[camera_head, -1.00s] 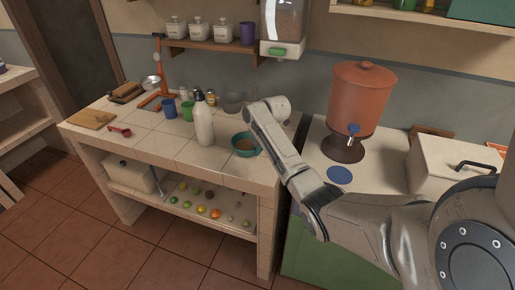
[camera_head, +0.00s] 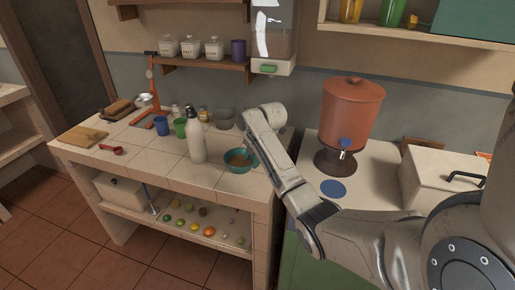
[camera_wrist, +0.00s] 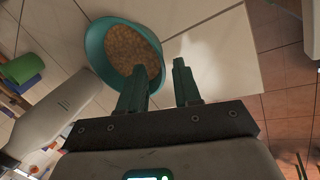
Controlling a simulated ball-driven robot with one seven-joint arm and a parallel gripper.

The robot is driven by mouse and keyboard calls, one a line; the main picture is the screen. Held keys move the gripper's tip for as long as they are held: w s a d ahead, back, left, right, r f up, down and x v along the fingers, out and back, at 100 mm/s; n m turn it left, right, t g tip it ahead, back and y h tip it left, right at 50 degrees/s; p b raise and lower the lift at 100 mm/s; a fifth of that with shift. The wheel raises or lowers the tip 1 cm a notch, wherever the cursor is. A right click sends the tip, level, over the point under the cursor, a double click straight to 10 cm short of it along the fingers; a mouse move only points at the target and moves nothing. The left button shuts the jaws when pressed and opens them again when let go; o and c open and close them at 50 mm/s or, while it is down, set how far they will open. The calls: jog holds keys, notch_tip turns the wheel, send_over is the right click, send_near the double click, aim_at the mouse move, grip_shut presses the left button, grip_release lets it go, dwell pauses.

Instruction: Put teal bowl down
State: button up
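The teal bowl (camera_head: 238,167) holds brown grainy contents and stands upright on the tiled counter, right of the white bottle and near the front edge. It also shows in the wrist view (camera_wrist: 98,58) at upper left. My gripper (camera_wrist: 161,65) is at the bowl's near right rim. Its two dark green fingers are apart, with a clear gap between them; the left finger overlaps the bowl's side and the rim passes toward the gap. Whether either finger touches the rim cannot be told. In the head view my arm hides the fingers.
A white bottle (camera_head: 197,142) stands left of the bowl, with a green cup (camera_head: 180,128) and a blue cup (camera_head: 161,126) beyond. A grey glass bowl (camera_head: 224,118) stands behind. A clay dispenser (camera_head: 350,112) stands on the right counter.

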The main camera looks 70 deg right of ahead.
jog(key=d+v, duration=0.1)
jog(key=v, duration=0.7)
jog(key=a+f+m+y, duration=0.15)
jog(key=a+f, duration=0.25)
jog(key=a, duration=0.5)
jog(key=w+a+f+m, duration=0.1)
jog(key=a+f+m, duration=0.3)
jog(key=a, duration=0.5)
jog(key=a+f+m+y, duration=0.1)
jog(key=a+f, duration=0.4)
jog(key=a, duration=0.3)
jog(key=s+a+f+m+g, duration=0.1)
jog(key=s+a+f+m, duration=0.1)
jog(key=s+a+m, duration=0.2)
jog(key=s+a+f+m+g+h, duration=0.1)
jog(key=s+a+f+m, duration=0.2)
jog(key=s+a, duration=0.7)
jog(key=s+m, duration=0.1)
jog(key=s, duration=0.3)
jog(key=shift+s+g, duration=0.3)
jog(key=shift+g, duration=0.1)
